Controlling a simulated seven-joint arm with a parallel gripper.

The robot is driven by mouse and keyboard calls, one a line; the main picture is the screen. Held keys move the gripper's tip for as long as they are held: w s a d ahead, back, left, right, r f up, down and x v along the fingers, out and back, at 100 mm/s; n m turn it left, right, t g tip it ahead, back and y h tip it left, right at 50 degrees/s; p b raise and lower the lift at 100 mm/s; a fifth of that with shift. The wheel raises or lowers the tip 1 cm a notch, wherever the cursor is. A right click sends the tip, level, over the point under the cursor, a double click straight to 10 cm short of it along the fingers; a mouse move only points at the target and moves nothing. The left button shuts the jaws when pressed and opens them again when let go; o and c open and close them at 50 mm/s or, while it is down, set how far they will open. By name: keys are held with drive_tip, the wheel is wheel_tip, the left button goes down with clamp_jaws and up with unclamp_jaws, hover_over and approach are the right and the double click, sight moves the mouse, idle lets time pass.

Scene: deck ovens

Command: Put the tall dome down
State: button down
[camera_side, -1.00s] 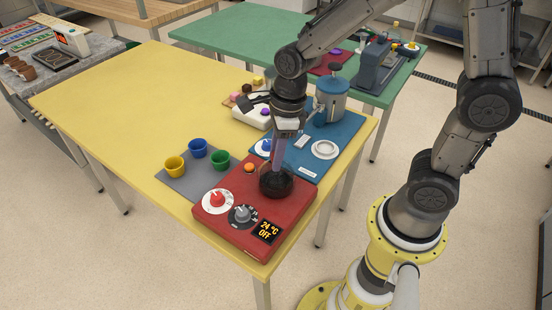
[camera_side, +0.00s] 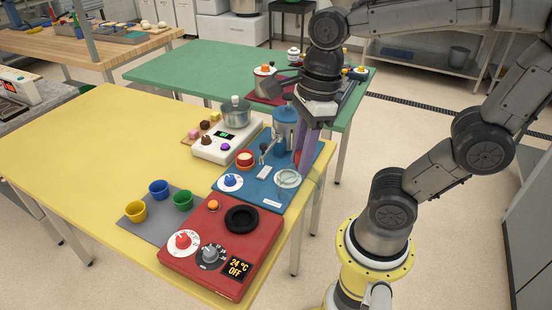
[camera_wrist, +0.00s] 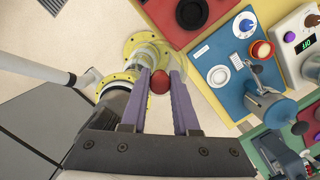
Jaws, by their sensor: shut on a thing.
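The tall dome (camera_side: 311,187) is clear and hard to see. It hangs under my gripper (camera_side: 303,171) near the right edge of the blue board (camera_side: 262,190). In the wrist view its red knob (camera_wrist: 159,81) sits between the purple fingers of my gripper (camera_wrist: 159,76), which are shut on it. Its clear body (camera_wrist: 147,52) shows beyond the knob against the floor and my base. On the blue board a pale ring (camera_side: 288,178) lies just left of the dome in the side view. The dome's lower rim is faint.
The red heating unit (camera_side: 215,276) has a bare black round plate (camera_side: 241,219). Blue, yellow and green cups (camera_side: 159,189) stand on a grey mat. A blue lever device (camera_side: 285,133) and a white scale with a pot (camera_side: 236,114) stand behind. The yellow table's left half (camera_side: 70,150) is clear.

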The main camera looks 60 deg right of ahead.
drive_tip(key=shift+s+d+r, duration=0.1)
drive_tip(key=shift+s+r, duration=0.05)
drive_tip(key=shift+s, duration=0.3)
drive_tip(key=w+d+r+n, duration=0.1)
drive_tip(key=w+d, duration=0.1)
drive_tip(key=w, duration=1.3)
drive_tip(key=shift+m, duration=0.5)
drive_tip(key=shift+w+d+f, duration=0.95)
drive_tip(key=shift+w+f, duration=2.1)
drive_tip(key=shift+w, duration=0.2)
drive_tip(key=shift+w+d+f, duration=1)
drive_tip(key=shift+w+f, duration=2)
drive_tip(key=shift+w, duration=0.25)
drive_tip(key=shift+w+d+f, duration=0.95)
drive_tip(key=shift+w+f, duration=2.1)
drive_tip(key=shift+w, duration=0.2)
